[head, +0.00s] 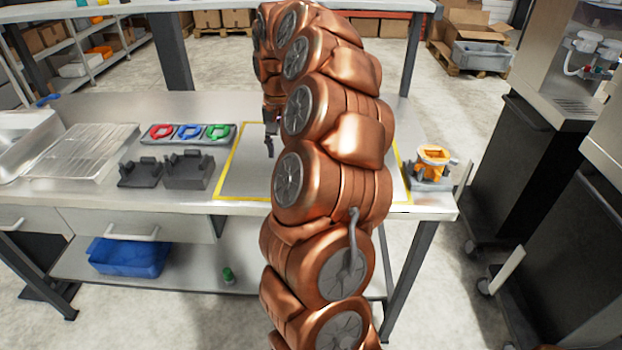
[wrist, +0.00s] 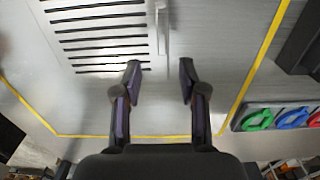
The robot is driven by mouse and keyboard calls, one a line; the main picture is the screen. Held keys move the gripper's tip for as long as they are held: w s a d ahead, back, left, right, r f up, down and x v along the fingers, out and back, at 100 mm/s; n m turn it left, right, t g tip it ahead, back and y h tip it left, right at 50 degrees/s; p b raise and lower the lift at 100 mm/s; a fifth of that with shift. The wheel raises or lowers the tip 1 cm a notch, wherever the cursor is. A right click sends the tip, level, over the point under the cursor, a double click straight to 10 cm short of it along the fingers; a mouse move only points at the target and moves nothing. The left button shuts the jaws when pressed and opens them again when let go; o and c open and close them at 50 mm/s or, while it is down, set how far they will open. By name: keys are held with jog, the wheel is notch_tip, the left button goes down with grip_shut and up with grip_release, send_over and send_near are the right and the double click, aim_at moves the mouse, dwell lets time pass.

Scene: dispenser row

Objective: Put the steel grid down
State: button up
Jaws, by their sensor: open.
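The steel grid (wrist: 100,38), a pale plate with dark parallel slots, lies in the upper left of the wrist view, on the steel worktop inside the yellow outline. An upright tab or handle (wrist: 163,30) stands along its right edge. My gripper (wrist: 160,68) is open, with nothing between its fingers. Its fingertips are near the grid's lower right corner, and the tab appears beyond the gap between them. In the head view my gripper (head: 270,146) points down over the outlined area. My arm hides the grid there.
A tray (head: 187,144) with red, blue and green rings and dark holders (head: 188,170) stand left of the yellow outline (head: 228,165). A ribbed drainboard (head: 82,150) and sink lie further left. An orange-topped device (head: 433,160) stands at the right end. Bare worktop surrounds my fingers.

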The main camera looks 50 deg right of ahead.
jog(key=shift+a+f+p, duration=0.15)
jog(key=shift+f+p, duration=0.3)
jog(key=shift+f, duration=1.05)
jog(key=shift+a+f+p, duration=0.1)
jog(key=shift+f+p, duration=0.35)
jog(key=shift+f, duration=1)
grip_shut()
